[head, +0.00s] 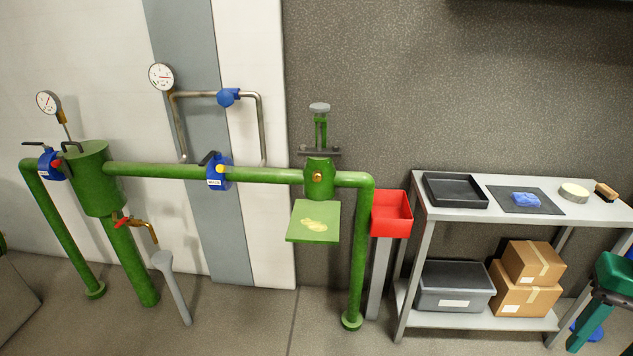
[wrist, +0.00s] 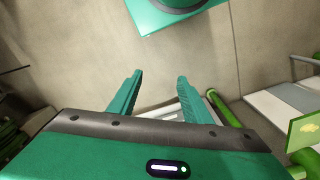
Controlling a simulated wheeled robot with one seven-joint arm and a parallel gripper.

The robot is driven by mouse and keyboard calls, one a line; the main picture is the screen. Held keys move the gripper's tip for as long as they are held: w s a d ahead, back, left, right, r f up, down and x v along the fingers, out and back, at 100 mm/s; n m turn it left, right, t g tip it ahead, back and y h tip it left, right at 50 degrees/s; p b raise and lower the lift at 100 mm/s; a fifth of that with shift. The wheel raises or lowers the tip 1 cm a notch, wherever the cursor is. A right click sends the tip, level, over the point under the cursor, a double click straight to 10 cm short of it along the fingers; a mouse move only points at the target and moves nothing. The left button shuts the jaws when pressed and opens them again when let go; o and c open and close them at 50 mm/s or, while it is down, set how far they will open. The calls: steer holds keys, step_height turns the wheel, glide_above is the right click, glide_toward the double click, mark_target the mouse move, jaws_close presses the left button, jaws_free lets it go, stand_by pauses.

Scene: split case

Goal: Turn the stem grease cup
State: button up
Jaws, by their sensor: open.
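A green valve body (head: 320,178) sits on the horizontal green pipe in the head view. A brass round fitting (head: 317,177) is on its front. Above it stands a green yoke (head: 321,132) with a grey round cap (head: 320,107) on top. I cannot tell for sure which of these two parts is the stem grease cup. My gripper (wrist: 160,76) is open in the wrist view, its two teal fingers apart with nothing between them. It points at the floor, away from the valve. A teal part of my arm shows at the head view's right edge.
A green plate (head: 314,235) with a yellowish smear is below the valve. A red bin (head: 391,213) is to its right. A grey shelf table (head: 455,214) holds a black tray (head: 455,189), a blue cloth (head: 526,199) and boxes. A blue valve (head: 217,172) is on the pipe.

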steer(key=w+d+f+n+h, duration=0.1)
steer(key=w+f+n, duration=0.15)
steer(key=w, duration=0.35)
steer(key=w+d+f+n+t+h, duration=0.1)
steer(key=w+n+h, duration=0.15)
steer(key=w, duration=0.45)
steer(key=w+d+f+n, duration=0.1)
steer(key=w+n, duration=0.2)
steer(key=w, duration=0.3)
steer(key=w+a+f+n+t+h, duration=0.15)
steer(key=w+a+n, duration=0.25)
steer(key=w, duration=0.5)
steer(key=w+a+f+n+t+h, duration=0.1)
steer(key=w+a+n+t+h, duration=0.25)
steer(key=w, duration=0.55)
steer(key=n+t+y, duration=0.8)
steer(key=n+t, duration=0.4)
steer(key=n, duration=1.1)
glide_toward(317, 178)
steer(key=w, duration=0.9)
steer(key=shift+w+d+f, duration=0.15)
steer(key=shift+w, duration=0.15)
